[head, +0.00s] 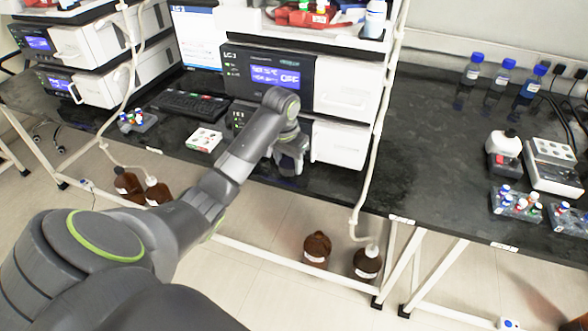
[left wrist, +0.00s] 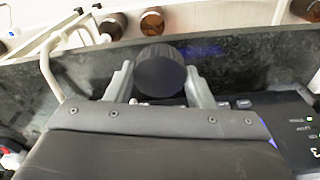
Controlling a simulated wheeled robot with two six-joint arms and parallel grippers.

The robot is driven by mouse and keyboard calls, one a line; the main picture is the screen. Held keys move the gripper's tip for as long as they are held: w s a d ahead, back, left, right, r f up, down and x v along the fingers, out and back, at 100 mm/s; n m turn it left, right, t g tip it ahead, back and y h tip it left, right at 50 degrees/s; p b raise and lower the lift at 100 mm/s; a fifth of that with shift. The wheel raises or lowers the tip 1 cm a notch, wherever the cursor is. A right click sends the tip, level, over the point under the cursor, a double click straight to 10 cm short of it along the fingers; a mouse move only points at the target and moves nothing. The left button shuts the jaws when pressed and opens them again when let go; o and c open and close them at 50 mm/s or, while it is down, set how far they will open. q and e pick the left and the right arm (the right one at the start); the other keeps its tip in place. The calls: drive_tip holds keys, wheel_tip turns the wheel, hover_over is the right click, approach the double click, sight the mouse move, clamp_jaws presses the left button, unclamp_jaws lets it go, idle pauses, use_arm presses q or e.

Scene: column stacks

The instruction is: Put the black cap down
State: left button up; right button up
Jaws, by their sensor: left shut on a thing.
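The black cap (left wrist: 160,72) shows in the left wrist view as a dark ridged disc between the two fingers. My left gripper (left wrist: 158,80) is shut on it, with one finger on each side. The black bench top (left wrist: 225,60) lies behind the cap in that view; I cannot tell whether the cap touches it. In the head view my left gripper (head: 291,160) is in front of the stacked instruments, over the front part of the bench (head: 335,180). The cap is hidden there. My right gripper is not in view.
The instrument stack (head: 300,85) stands close behind my left gripper. A small white box (head: 204,140) and a keyboard (head: 188,105) lie to the left. Brown bottles (head: 317,248) stand on the floor below the bench's front edge.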

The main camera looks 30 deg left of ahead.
use_arm(q)
drive_tip(key=w, duration=0.1)
drive_tip(key=w+f, duration=0.1)
drive_tip(key=w+a+f, duration=0.1)
drive_tip(key=w, duration=0.1)
drive_tip(key=shift+f, duration=0.25)
wheel_tip(320, 180, down, 4)
drive_tip(key=shift+w+f, duration=0.25)
drive_tip(key=shift+f, duration=0.05)
drive_tip(key=shift+f, duration=0.15)
drive_tip(key=o, duration=1.3)
